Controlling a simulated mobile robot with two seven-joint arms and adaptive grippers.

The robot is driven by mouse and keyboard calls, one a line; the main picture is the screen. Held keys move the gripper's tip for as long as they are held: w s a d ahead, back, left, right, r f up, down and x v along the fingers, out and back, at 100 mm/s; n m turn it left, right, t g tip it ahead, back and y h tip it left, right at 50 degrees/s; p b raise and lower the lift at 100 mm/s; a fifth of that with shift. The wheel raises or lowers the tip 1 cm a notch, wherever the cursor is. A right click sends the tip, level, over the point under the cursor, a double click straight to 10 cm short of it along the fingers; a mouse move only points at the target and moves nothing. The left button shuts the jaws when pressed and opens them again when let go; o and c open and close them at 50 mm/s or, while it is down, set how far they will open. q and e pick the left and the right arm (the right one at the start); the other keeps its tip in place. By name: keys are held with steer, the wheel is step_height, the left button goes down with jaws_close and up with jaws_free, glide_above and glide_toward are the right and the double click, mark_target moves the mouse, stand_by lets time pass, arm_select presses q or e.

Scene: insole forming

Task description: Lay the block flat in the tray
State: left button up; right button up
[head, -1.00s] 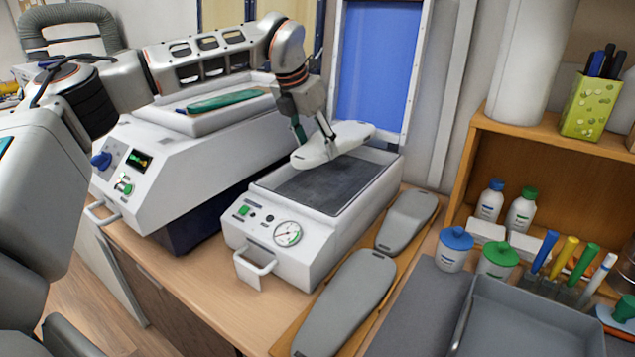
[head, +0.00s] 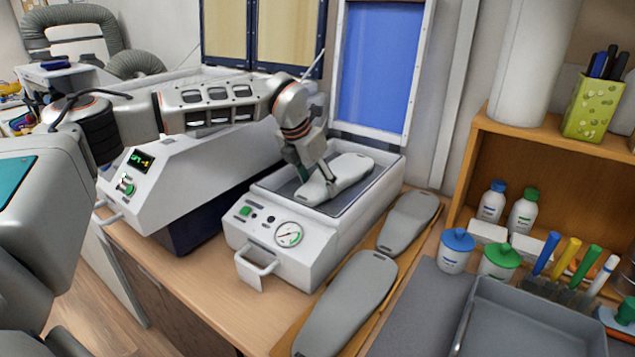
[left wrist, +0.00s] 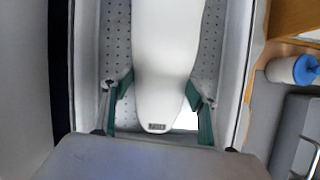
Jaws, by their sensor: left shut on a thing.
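The block (head: 345,176) is a pale, insole-shaped piece. It lies low inside the tray (head: 385,187) of the white machine with the gauge, and looks about flat. I cannot tell whether it touches the perforated tray floor. My left gripper (head: 318,178) is shut on its near end from above. In the left wrist view the block (left wrist: 165,60) runs lengthwise between the green fingers of my left gripper (left wrist: 160,98), with the perforated floor (left wrist: 117,40) on both sides. My right gripper is not in view.
A blue sheet in a raised frame (head: 380,65) stands behind the tray. Two grey insole forms (head: 345,305) (head: 408,222) lie on a wooden board to the right. A larger white machine (head: 190,165) stands on the left. A grey bin (head: 535,320) and bottles (head: 490,200) are on the right.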

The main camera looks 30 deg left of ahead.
arm_select(q)
steer(key=o, duration=1.5)
steer(key=v, duration=1.2)
